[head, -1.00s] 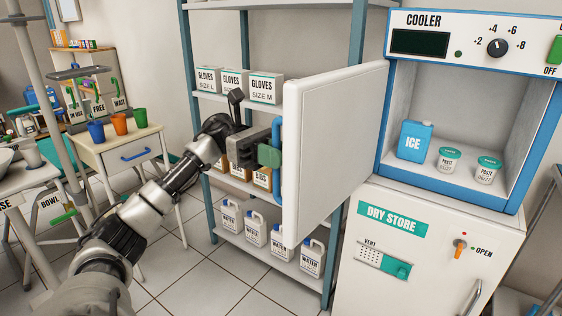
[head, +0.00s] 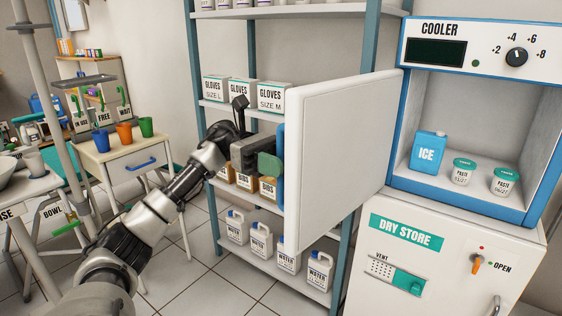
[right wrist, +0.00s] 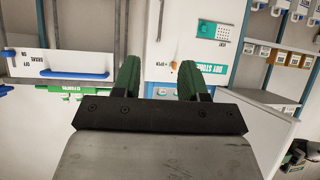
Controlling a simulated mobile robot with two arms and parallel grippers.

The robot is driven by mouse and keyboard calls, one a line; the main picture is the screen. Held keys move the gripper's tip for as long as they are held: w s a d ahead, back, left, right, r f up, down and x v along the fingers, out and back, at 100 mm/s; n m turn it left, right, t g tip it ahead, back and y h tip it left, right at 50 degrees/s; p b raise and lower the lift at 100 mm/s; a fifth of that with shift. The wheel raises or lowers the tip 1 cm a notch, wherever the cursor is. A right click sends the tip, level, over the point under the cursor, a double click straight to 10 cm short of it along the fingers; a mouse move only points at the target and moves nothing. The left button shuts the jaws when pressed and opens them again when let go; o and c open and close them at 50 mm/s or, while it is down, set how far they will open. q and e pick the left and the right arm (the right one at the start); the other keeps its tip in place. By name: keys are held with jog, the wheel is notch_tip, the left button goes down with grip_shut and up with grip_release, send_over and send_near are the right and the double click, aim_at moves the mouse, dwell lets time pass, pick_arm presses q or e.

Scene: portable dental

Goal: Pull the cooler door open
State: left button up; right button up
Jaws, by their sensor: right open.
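The cooler (head: 480,28) stands at the right in the head view. Its white door (head: 345,145) is swung wide open to the left, and the shelf inside is in plain view. The blue door handle (head: 281,205) is on the door's left side, seen nearly edge-on. My left gripper (head: 271,165) is at this handle, with one green finger pad showing beside it. The other finger is hidden, so its grip cannot be made out. My right gripper (right wrist: 158,80) shows in the right wrist view with its two green fingers apart and nothing between them.
Inside the cooler are a blue ice pack (head: 427,150) and two paste tubs (head: 462,171). The dry store (head: 400,240) is below. A shelf rack with glove boxes (head: 270,96) and water jugs (head: 261,240) stands behind the door. A drawer table (head: 135,162) is at the left.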

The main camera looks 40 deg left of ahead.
pick_arm(q)
jog(key=a+p, duration=0.1)
jog(key=a, duration=0.9)
jog(key=shift+a, duration=0.4)
pick_arm(e)
jog(key=shift+s+d+f+g+h, duration=0.2)
jog(key=shift+s+d+f+g, duration=0.15)
jog(key=shift+s+f+g, duration=0.35)
jog(key=shift+s+d+f+g+h, duration=0.25)
jog(key=shift+s+f+g, duration=0.25)
jog(key=shift+s+g, duration=0.4)
pick_arm(q)
jog(key=shift+s, duration=0.1)
